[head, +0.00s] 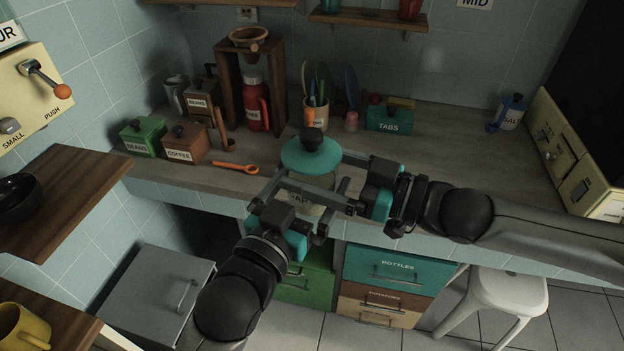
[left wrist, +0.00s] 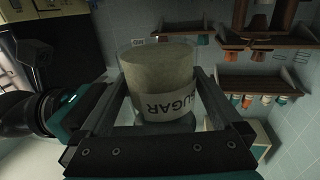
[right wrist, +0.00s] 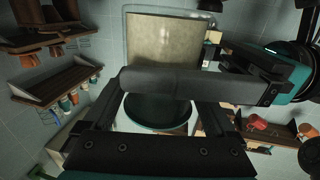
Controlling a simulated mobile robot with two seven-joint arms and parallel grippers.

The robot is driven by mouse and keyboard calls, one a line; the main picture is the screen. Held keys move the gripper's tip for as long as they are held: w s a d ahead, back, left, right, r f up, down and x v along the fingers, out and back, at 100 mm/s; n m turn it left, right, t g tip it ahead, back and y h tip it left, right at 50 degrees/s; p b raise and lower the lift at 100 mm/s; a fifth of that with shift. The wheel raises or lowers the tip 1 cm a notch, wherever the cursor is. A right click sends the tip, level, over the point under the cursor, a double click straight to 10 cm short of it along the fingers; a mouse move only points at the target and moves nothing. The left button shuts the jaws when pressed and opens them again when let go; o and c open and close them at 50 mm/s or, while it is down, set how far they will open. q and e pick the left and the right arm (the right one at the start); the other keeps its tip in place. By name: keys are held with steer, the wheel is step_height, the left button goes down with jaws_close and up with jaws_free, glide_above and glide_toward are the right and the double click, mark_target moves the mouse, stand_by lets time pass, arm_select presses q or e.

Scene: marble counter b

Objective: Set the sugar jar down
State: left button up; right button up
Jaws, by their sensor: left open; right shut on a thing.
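The sugar jar (head: 312,158) has a teal lid with a black knob and a pale, see-through body, and appears held up at the counter's front edge. Its SUGAR label (left wrist: 172,104) shows in the left wrist view. My right gripper (head: 316,172) is shut on the jar from the right. My left gripper (head: 310,188) is open, its fingers on either side of the jar, coming from the front. The right wrist view shows the jar body (right wrist: 163,45) and lid (right wrist: 157,112), partly behind a dark finger. The jar's base is hidden in the head view.
The counter (head: 450,165) is clear to the right of the jar. Behind stand a red bottle (head: 256,103), a utensil cup (head: 316,114) and a teal TABS box (head: 390,118). Left are a COFFEE box (head: 186,145), a green BEANS box (head: 143,137) and an orange spoon (head: 236,168).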

arm_select(q)
steer(key=shift+c, duration=0.2)
arm_select(e)
steer(key=shift+r, duration=0.1)
arm_select(q)
steer(key=c, duration=1.4)
steer(key=shift+r, duration=0.1)
jaws_close()
arm_select(e)
steer(key=o, duration=1.5)
